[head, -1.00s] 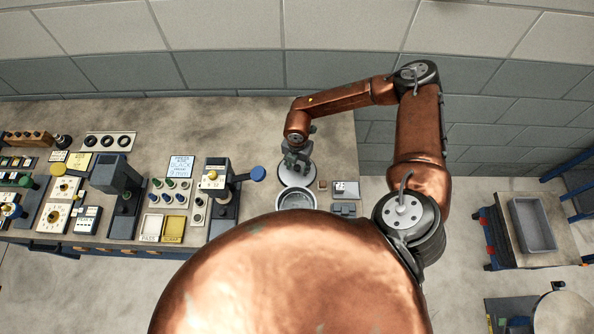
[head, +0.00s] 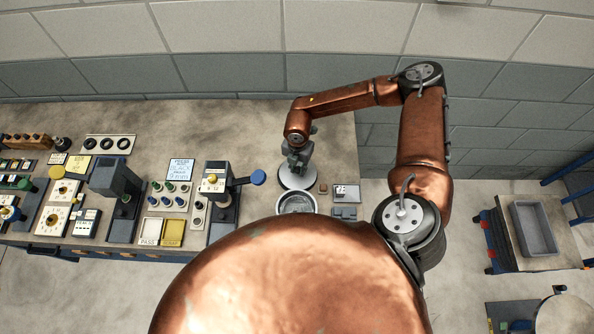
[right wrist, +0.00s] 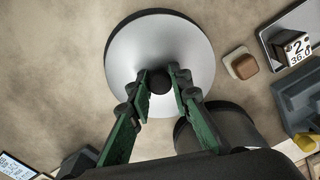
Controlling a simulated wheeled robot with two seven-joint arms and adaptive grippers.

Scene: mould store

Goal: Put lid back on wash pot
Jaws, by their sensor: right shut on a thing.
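The lid is a pale round disc (head: 298,179) with a dark knob, on or just above the bench; I cannot tell whether it touches. It fills the top middle of the right wrist view (right wrist: 165,42). My right gripper (head: 298,160) is over the lid, and in the right wrist view its green fingers (right wrist: 160,88) are shut on the knob from both sides. The wash pot (head: 296,203) is an open round grey pot just in front of the lid. Its dark side shows partly in the right wrist view (right wrist: 237,121), behind the finger. My left gripper is out of view.
A small beige block (right wrist: 240,64) and a device with a number cube (right wrist: 296,48) lie right of the lid. A blue-knobbed lever press (head: 222,200) stands left of the pot. The bench behind the lid is clear. A grey tub (head: 534,228) stands far right.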

